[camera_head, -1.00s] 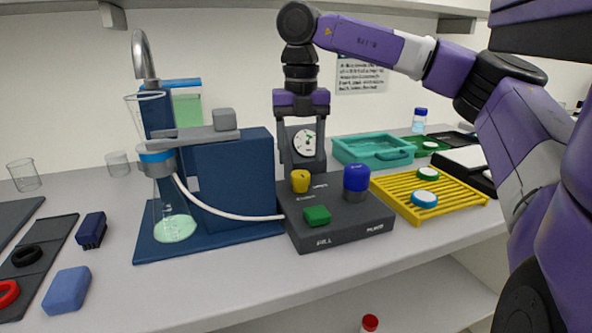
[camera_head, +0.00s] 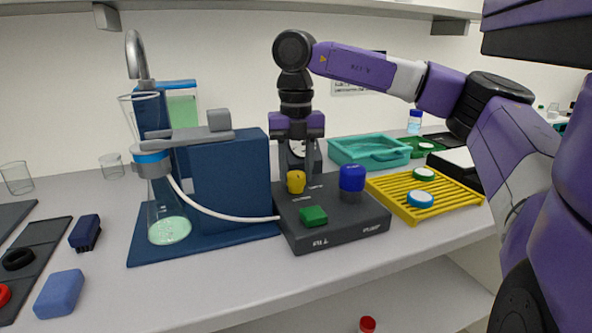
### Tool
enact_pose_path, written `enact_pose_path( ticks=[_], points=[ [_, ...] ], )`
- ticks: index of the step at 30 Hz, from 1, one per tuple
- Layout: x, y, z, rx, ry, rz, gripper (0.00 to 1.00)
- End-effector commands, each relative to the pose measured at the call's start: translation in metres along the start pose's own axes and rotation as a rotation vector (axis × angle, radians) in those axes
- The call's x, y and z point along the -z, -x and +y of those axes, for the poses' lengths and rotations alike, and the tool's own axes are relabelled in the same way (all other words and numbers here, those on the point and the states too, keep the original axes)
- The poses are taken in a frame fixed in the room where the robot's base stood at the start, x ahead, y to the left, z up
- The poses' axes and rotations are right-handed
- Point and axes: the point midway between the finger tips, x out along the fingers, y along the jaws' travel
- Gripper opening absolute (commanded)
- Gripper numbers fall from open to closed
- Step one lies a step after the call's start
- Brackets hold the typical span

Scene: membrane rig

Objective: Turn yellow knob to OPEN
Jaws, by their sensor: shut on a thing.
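The yellow knob (camera_head: 296,182) stands upright at the back left of a dark grey control box (camera_head: 335,239). My gripper (camera_head: 297,172) points straight down over the yellow knob and is shut on it. The dark fingers blend with the dark gauge housing behind, so their exact contact is hard to make out. A round white gauge (camera_head: 298,149) behind the knob is partly hidden by my gripper. The small labels by the knob are too small to read, so I cannot tell its setting.
A blue knob (camera_head: 352,178) stands close to the right and a green button (camera_head: 313,215) in front. A glass flask (camera_head: 168,224) and white hose (camera_head: 225,213) are at left. A yellow rack (camera_head: 440,203) and teal tray (camera_head: 370,151) are at right.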

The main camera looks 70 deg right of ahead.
Motion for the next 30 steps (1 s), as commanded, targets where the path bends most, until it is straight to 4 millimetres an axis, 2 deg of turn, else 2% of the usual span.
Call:
enact_pose_path(
  ticks=[8,14,30],
  points=[
    [-0.0001,0.0006,-0.0001,0.001,0.031,0.0,0.0],
    [-0.0003,0.0011,-0.0003,0.002,0.131,0.0,0.0],
    [-0.0004,0.0019,0.0004,-0.001,0.621,-0.001,0.0]
  ],
)
